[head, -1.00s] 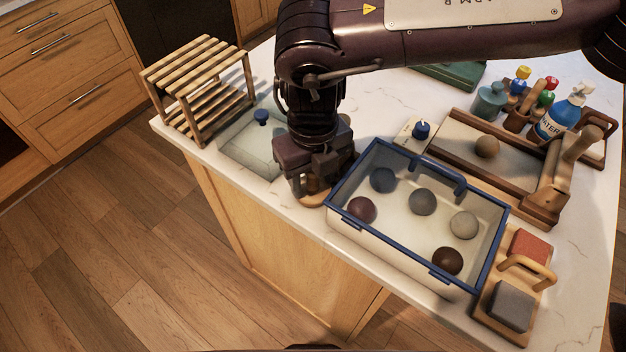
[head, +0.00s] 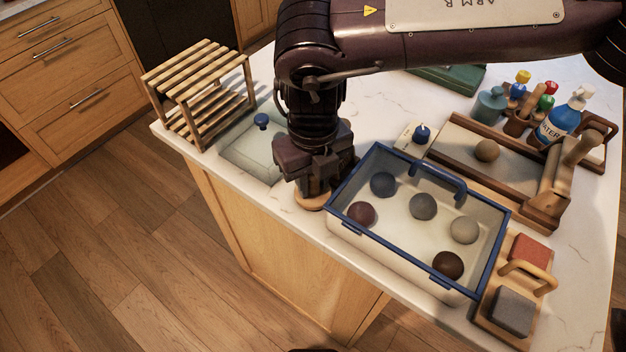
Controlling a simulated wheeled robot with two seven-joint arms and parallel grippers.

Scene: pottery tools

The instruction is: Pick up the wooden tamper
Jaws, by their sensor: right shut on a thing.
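The wooden tamper (head: 311,202) stands near the front edge of the white counter, left of the blue-rimmed bin. Only its round pale wooden base and a bit above it show; the rest is hidden by my right gripper. My right gripper (head: 312,185) points down over the tamper and is shut on it. I cannot tell whether the tamper's base touches the counter. My left gripper is not in view.
The clear bin (head: 345,222) with several clay balls stands close on the right. A lidded translucent box (head: 245,150) and a slatted wooden rack (head: 200,90) stand to the left. A tray (head: 470,180) and a sanding-block holder (head: 497,335) lie further right.

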